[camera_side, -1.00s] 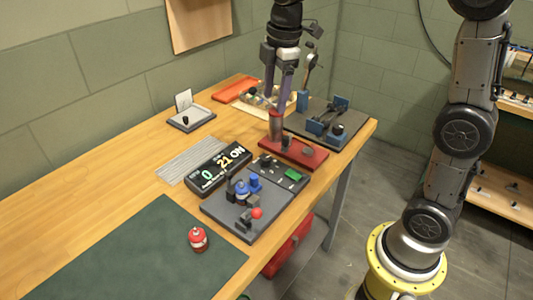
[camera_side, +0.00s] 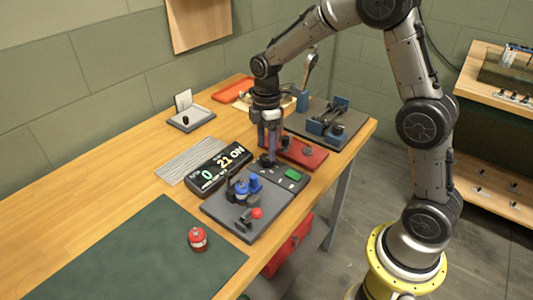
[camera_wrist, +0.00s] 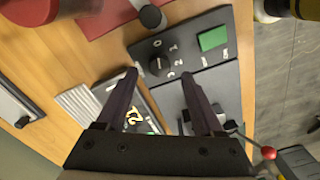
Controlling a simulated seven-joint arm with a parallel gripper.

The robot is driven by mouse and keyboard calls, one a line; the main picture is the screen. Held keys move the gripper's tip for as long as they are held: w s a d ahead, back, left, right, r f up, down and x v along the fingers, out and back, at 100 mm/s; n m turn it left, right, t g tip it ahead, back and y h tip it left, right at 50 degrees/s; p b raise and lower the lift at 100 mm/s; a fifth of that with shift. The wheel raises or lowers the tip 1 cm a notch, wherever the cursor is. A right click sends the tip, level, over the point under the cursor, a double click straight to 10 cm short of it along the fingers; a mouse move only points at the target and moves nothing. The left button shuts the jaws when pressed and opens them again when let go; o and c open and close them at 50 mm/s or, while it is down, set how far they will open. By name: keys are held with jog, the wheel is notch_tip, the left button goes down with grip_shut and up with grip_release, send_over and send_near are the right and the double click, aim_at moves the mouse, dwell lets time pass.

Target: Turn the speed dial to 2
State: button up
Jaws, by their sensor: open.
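The speed dial (camera_wrist: 158,64) is a round black knob on a dark panel (camera_wrist: 205,65), with small white digits around it. I cannot clearly tell which digit it points at. In the wrist view my gripper (camera_wrist: 158,74) is open, with its two fingertips to the left and right of the dial and slightly below it. I cannot tell whether they touch it. In the side view my gripper (camera_side: 268,156) points down over the panel and partly hides the dial. A display (camera_side: 220,167) beside the panel shows a green 0 and the text 21 ON.
A green button (camera_side: 293,175) is on the same panel. A plate with blue parts (camera_side: 254,183) and a red-ball lever (camera_side: 257,213) lies in front.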

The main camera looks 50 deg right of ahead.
aim_at(266, 157)
jog(key=shift+f, duration=1.7)
grip_shut()
